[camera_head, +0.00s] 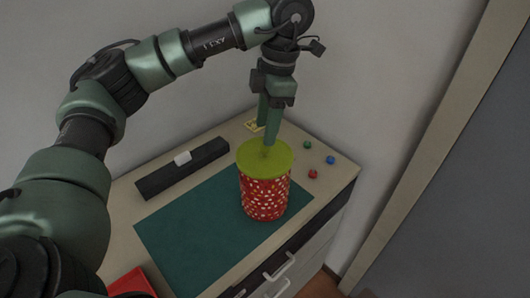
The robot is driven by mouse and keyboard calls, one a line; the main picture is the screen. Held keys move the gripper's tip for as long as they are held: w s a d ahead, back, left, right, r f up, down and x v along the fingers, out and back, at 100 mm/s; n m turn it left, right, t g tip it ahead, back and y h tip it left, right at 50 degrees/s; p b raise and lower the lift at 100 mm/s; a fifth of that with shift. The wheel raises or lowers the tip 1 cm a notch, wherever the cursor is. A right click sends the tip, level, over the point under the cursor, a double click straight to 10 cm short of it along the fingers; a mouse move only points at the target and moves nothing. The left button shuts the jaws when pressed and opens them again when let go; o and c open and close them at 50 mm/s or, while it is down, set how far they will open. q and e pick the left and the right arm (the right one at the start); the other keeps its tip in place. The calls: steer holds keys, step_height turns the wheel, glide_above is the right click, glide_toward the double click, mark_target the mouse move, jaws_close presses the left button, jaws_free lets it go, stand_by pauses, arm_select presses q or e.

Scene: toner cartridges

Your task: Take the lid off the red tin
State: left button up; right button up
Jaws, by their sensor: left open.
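The red tin (265,199) with a pale dotted pattern stands upright near the right end of the teal mat (190,236). Its yellow-green lid (275,163) sits on top. My left gripper (266,141) is open and points down over the lid, with its fingers at the lid's middle and back. A small knob seems to show at the middle of the lid, partly hidden by a finger. I cannot tell whether the fingers touch it. My right gripper is not in view.
A long black block (183,168) with a white piece (182,158) on it lies at the back left. Small green, blue (330,160) and red balls lie right of the tin. A yellow item (254,125) is behind the gripper. A red object (131,284) is at the front left.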

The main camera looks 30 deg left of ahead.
mark_target(264, 152)
arm_select(q)
step_height(264, 152, down, 4)
steer(key=shift+s+f+p, duration=0.15)
steer(key=shift+f+p, duration=0.05)
steer(key=shift+p, duration=1)
steer(key=shift+f, duration=0.25)
steer(key=shift+c, duration=1.2)
jaws_close()
